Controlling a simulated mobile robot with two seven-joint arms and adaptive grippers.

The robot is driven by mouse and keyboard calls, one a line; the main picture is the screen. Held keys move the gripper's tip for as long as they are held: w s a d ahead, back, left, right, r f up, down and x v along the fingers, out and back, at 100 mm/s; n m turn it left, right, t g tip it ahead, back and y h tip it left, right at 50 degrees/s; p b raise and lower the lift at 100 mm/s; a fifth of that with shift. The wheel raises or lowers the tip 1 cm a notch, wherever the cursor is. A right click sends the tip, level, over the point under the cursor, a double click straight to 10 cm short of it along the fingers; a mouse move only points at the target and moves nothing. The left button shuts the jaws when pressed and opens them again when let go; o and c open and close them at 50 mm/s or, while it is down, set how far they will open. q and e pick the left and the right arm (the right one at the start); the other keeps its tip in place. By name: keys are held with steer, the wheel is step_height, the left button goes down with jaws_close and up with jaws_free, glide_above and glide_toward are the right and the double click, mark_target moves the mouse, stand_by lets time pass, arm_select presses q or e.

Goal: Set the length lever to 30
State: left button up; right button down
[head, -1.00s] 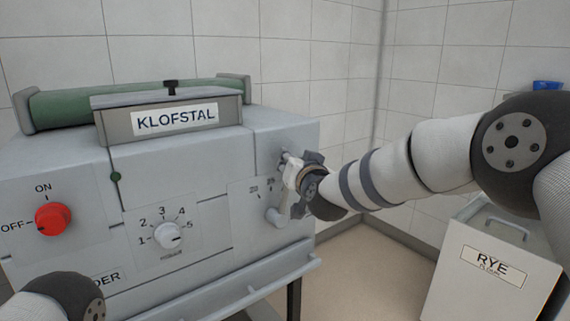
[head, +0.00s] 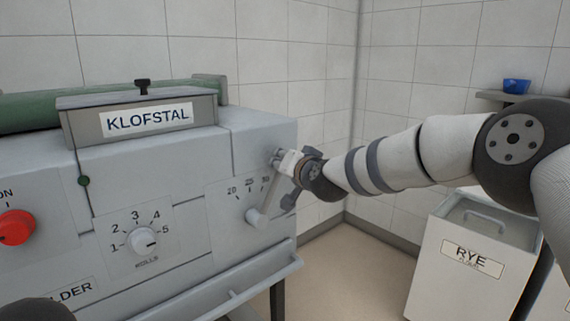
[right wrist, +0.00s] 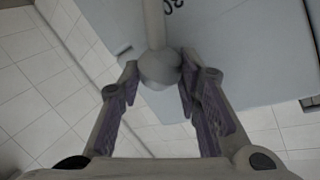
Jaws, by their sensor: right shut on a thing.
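The length lever (head: 275,198) is on the right part of the machine's front. It rises from a round hub (head: 257,218) and leans up and to the right. A small printed scale (head: 249,184) reads 20, 25 and 30, and the lever lies close to the 30 end; exact alignment cannot be told. My right gripper (head: 284,161) is shut on the lever's upper end and hides it. In the right wrist view, the lever's round knob (right wrist: 160,67) sits between my right gripper's fingers (right wrist: 158,88). My left gripper is out of view.
The machine (head: 180,190) carries a KLOFSTAL plate, a red knob (head: 15,227) and a numbered dial (head: 143,240). A ledge (head: 220,291) juts out below the lever. A RYE bin (head: 465,270) stands at the right, with free floor between.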

steer(key=c, duration=1.2)
jaws_free()
steer(key=shift+d+f, duration=0.1)
steer(key=shift+f, duration=0.1)
steer(key=shift+o, duration=0.2)
steer(key=shift+r, duration=0.15)
steer(key=v, duration=1.2)
